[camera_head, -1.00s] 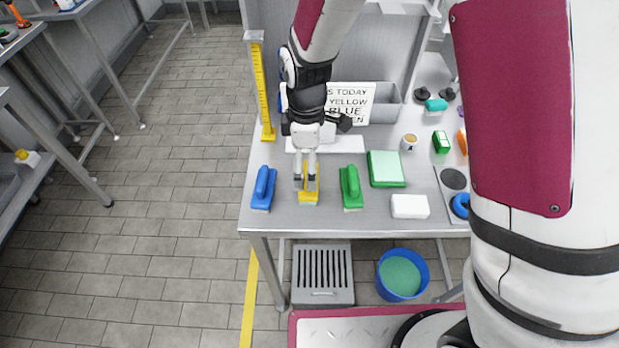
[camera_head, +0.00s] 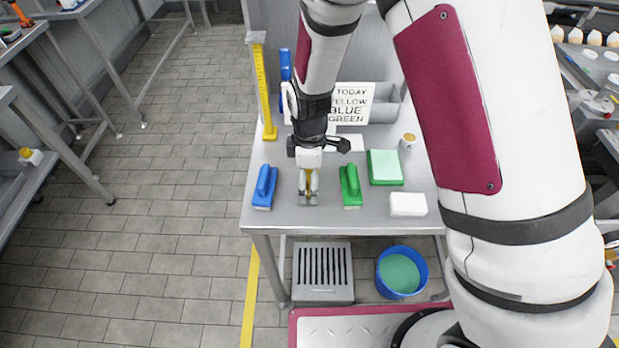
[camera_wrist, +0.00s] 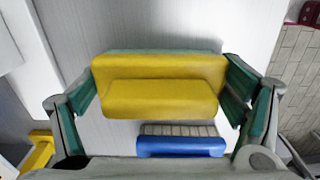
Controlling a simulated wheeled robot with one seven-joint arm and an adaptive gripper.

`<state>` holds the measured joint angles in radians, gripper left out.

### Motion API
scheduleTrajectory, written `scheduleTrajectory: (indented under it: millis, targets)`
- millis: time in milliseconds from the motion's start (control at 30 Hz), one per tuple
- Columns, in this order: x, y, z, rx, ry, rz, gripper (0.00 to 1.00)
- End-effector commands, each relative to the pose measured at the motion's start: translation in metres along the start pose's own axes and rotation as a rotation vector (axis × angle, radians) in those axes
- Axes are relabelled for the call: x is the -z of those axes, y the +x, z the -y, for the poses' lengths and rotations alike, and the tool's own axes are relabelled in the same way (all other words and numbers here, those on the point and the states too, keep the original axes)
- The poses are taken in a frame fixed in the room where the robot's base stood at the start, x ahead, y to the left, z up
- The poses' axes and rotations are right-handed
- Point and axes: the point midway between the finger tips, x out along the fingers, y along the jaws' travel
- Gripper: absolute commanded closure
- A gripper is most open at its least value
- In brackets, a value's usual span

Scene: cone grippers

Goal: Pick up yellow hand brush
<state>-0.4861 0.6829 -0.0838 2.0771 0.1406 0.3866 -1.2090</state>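The yellow hand brush (camera_head: 308,182) is between the two fingers of my gripper (camera_head: 308,190), above the front of the steel table (camera_head: 330,222). In the wrist view the yellow brush (camera_wrist: 160,85) spans the gap, with a finger pad against each end. My gripper (camera_wrist: 162,85) is shut on it. A dark shadow lies on the table below, and the brush looks a little clear of the top. In the head view the fingers hide much of the brush.
A blue brush (camera_head: 264,187) stands to the left and a green brush (camera_head: 350,187) to the right, both close. A green-topped pad (camera_head: 385,167) and a white block (camera_head: 408,204) lie further right. A yellow post (camera_head: 264,90) and a sign (camera_head: 352,103) stand behind.

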Motion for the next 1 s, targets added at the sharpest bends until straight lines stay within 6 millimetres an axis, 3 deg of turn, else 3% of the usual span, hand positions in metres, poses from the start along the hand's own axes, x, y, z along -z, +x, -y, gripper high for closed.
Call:
scheduleTrajectory:
  millis: [167, 467, 833, 1000]
  targets:
    - [0.000, 0.000, 0.000, 0.000, 0.000, 0.000, 0.45]
    - [0.000, -0.003, 0.000, -0.001, 0.000, -0.001, 0.45]
    - [0.001, -0.038, -0.001, -0.004, 0.000, -0.003, 0.45]
    - [-0.014, -0.040, 0.039, 0.001, -0.001, 0.000, 0.45]
